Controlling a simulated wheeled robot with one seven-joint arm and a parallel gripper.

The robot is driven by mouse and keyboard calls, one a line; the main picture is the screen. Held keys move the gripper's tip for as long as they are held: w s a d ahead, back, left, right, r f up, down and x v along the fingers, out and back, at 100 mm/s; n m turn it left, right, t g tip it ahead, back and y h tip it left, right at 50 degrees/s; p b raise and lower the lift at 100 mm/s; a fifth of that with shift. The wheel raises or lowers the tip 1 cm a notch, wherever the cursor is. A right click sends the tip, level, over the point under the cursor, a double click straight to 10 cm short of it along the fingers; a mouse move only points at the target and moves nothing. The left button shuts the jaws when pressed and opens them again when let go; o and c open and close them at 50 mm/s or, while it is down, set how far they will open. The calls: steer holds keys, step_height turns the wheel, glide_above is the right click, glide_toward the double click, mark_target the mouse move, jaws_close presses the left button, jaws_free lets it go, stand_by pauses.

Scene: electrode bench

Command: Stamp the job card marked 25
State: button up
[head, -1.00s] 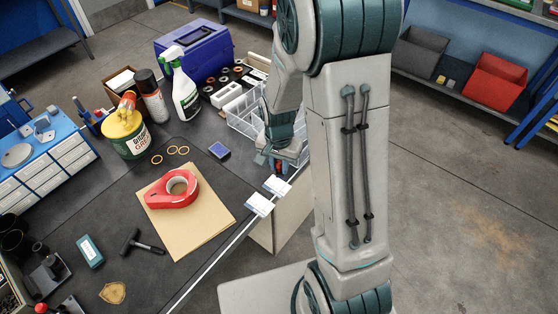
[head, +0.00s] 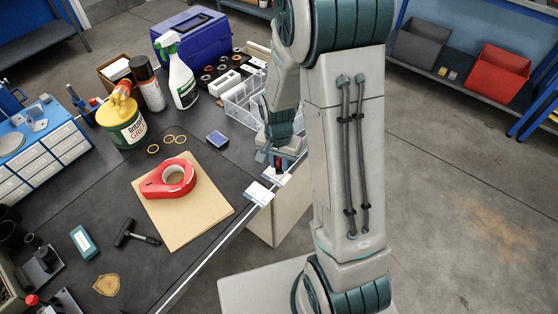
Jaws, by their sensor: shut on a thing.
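Two small white cards lie at the bench's front edge. The nearer card (head: 258,194) is in clear view; the farther card (head: 272,181) is partly covered by my gripper. Their print is too small to read, so I cannot tell which is marked 25. My gripper (head: 275,160) is over the farther card, shut on a small dark and red thing (head: 278,169), seemingly the stamp, mostly hidden by the fingers. I cannot tell whether it touches the card. A blue pad (head: 217,138), likely the ink pad, lies left of my gripper.
A clear divided tray (head: 240,108) stands close behind my gripper. A red tape dispenser (head: 165,181) sits on brown paper (head: 190,225) to the left. A spray bottle (head: 182,82), a green-and-yellow tub (head: 124,122) and a blue case (head: 195,38) stand farther back.

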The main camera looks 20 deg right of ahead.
steer(key=shift+s+f+b, duration=0.1)
steer(key=shift+f+b, duration=0.5)
stand_by(1.6)
steer(key=shift+r, duration=0.1)
steer(key=shift+r+p, duration=2.6)
steer(key=shift+r, duration=0.9)
steer(key=shift+f, duration=0.1)
